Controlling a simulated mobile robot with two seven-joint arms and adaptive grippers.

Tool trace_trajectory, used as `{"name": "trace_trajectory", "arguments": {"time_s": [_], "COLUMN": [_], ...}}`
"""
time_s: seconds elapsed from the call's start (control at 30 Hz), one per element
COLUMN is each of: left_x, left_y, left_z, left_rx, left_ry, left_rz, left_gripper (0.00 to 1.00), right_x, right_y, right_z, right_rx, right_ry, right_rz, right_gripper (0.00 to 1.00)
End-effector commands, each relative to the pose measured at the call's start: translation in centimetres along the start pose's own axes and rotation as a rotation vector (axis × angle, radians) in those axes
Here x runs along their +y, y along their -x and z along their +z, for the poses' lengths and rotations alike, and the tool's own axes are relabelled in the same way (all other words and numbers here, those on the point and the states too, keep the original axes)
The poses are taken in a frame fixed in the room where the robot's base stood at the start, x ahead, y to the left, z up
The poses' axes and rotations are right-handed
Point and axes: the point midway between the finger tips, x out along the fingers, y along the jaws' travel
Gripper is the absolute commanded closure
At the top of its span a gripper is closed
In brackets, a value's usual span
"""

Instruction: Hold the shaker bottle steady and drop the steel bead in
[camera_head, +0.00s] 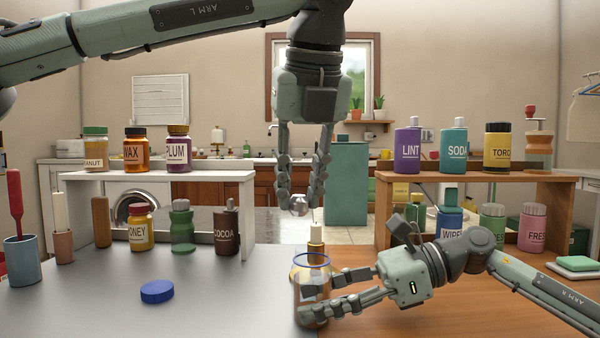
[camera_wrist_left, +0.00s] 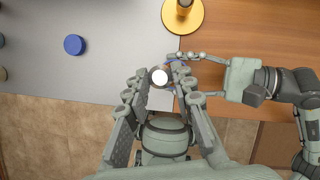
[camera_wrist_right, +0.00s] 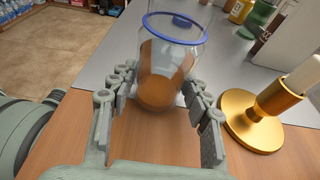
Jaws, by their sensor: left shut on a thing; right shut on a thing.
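The shaker bottle (camera_head: 311,283) is a clear, open-topped bottle with a blue rim, upright on the table. My right gripper (camera_head: 309,298) is shut around its body from the right; the right wrist view also shows the bottle (camera_wrist_right: 170,62) between the fingers. The steel bead (camera_head: 299,206) is a small shiny ball pinched at the fingertips of my left gripper (camera_head: 300,192), which points down above the bottle. The bead sits above the rim and slightly left of its centre in the head view.
A gold candlestick (camera_wrist_right: 258,115) stands close beside the bottle. A blue lid (camera_head: 157,291) lies on the grey tabletop at left. Shelves with several jars and bottles stand at back left (camera_head: 215,176) and back right (camera_head: 470,173). The grey area around the lid is clear.

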Motion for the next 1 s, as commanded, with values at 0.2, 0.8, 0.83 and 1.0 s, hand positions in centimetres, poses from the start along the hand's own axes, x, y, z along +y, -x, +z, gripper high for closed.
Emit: {"name": "trace_trajectory", "arguments": {"time_s": [0.2, 0.8, 0.83, 1.0], "left_x": [0.0, -0.1, -0.1, -0.1], "left_y": [-0.1, 0.5, 0.8, 3.8], "left_z": [0.0, 0.0, 0.0, 0.0], "left_rx": [0.000, -0.001, -0.001, -0.003], "left_ry": [0.001, 0.001, 0.001, 0.003], "left_rz": [0.000, -0.002, -0.003, -0.003], "left_gripper": [0.94, 0.52, 0.52, 0.52], "right_x": [0.0, 0.0, 0.0, 0.0], "right_y": [0.0, 0.0, 0.0, 0.0], "right_z": [0.0, 0.0, 0.0, 0.0], "right_rx": [0.000, 0.000, 0.000, 0.000], "right_ry": [0.000, 0.000, 0.000, 0.000], "right_rz": [0.000, 0.000, 0.000, 0.000], "right_gripper": [0.77, 0.77, 0.77, 0.77]}}
